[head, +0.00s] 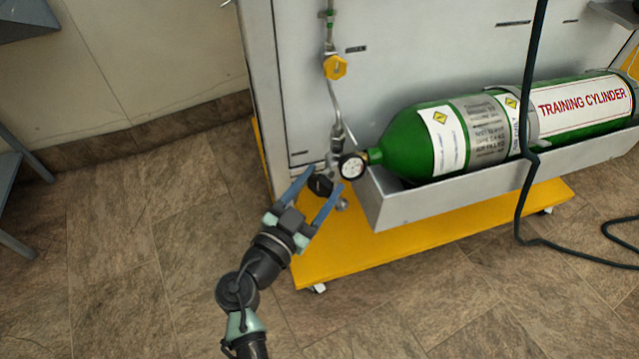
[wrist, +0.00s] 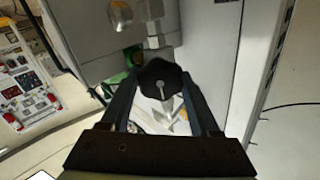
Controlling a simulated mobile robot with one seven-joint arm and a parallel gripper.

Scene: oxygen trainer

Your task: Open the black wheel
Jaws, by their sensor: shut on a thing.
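The black wheel (head: 320,185) sits on the valve fittings left of the green cylinder's neck. In the wrist view the black wheel (wrist: 160,78) shows face on, with a lobed rim and a small grey centre. My gripper (head: 324,182) reaches it from below left, with one blue finger on each side of it. In the wrist view the fingers (wrist: 160,90) also flank the wheel, and they are shut on it. The green cylinder (head: 405,150) lies on its side in a grey trough. A round pressure gauge (head: 352,167) is just right of the wheel.
A yellow knob (head: 335,67) is on the pipe above. The grey trough (head: 375,200) and yellow wheeled base (head: 440,235) are close to the right of my gripper. A black hose (head: 522,200) hangs at the right. The tiled floor (head: 130,270) at the left is clear.

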